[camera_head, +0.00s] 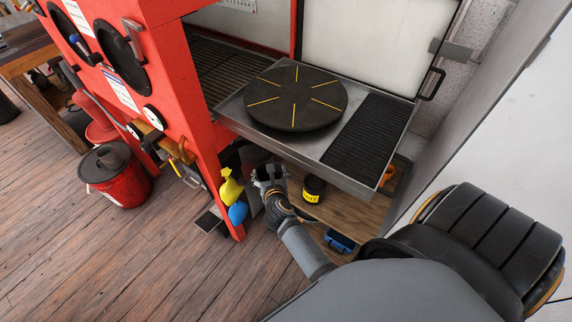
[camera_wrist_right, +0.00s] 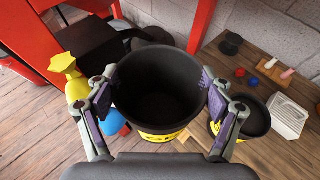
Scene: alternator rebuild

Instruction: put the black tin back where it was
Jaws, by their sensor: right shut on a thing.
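My right gripper (camera_head: 269,174) reaches down below the steel table, near the left end of the low wooden shelf. In the right wrist view its two fingers (camera_wrist_right: 160,92) are shut on opposite sides of a black tin (camera_wrist_right: 158,84). This tin is open-topped, looks empty and has a yellow band low down. In the head view it is mostly hidden by the gripper. A second black tin (camera_head: 314,189) with a yellow label stands on the shelf, just right of the gripper; it also shows in the right wrist view (camera_wrist_right: 252,117). My left gripper is out of view.
The steel table (camera_head: 335,152) with a black turntable (camera_head: 292,98) overhangs the shelf (camera_head: 348,212). A yellow-and-blue spray bottle (camera_head: 231,188) stands left of the gripper, by the red cabinet post (camera_head: 215,170). A blue item (camera_head: 340,241) lies near the shelf's front.

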